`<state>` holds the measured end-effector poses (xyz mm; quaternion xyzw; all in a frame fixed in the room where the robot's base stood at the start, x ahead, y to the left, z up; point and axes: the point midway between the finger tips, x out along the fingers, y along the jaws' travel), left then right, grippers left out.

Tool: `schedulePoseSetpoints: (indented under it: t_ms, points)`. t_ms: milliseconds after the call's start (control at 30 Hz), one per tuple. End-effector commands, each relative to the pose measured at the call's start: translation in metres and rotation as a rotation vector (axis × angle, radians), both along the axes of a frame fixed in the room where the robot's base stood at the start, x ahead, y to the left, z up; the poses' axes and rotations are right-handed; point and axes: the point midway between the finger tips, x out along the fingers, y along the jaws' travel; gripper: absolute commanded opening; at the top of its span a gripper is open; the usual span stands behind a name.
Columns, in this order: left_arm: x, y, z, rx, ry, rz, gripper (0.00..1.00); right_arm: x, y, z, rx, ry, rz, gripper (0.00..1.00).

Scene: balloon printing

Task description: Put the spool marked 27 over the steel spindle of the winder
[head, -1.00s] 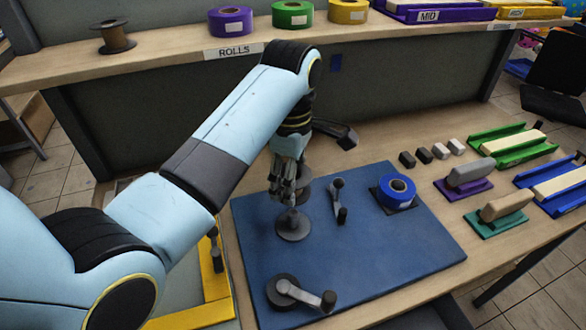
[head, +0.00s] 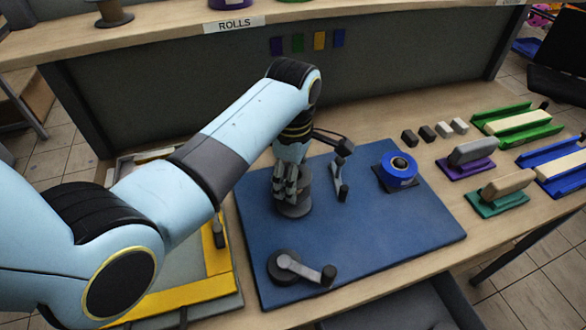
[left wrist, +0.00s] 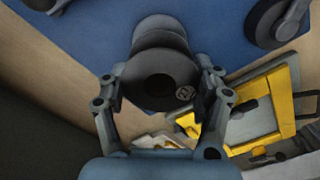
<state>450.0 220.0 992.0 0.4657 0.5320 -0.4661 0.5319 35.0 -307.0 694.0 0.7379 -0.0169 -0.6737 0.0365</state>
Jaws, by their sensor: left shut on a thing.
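My left gripper (head: 290,188) is shut on a dark grey spool (head: 309,182). In the left wrist view the spool (left wrist: 158,75) sits between the two fingers (left wrist: 160,95), with its dark flange and centre hole towards the camera and a small round mark reading 27. The gripper and spool are low over a grey round disc (head: 294,210) of the winder on the blue mat. The steel spindle is not visible, hidden by spool and fingers. I cannot tell whether the spool is around it or resting on the disc. My right gripper is out of view.
The blue mat (head: 400,235) also carries a crank (head: 300,269) at the front, a small lever (head: 341,177) and a blue roll (head: 399,168). A yellow frame (head: 215,256) lies left of the mat. Stamps and blocks stand to the right. The mat's right front is clear.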

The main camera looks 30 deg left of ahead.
Motion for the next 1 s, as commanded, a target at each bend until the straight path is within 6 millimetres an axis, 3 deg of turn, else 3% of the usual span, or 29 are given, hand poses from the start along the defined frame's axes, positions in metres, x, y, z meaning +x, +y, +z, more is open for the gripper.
schedulePoseSetpoints:
  t_ms: [600,1000]
  points:
    - [0.0,0.0,-0.039,0.0,-0.001,0.0,0.34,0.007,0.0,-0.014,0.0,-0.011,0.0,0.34]
    - [0.001,0.0,-0.043,0.0,-0.001,0.0,0.34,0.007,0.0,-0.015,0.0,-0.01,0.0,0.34]
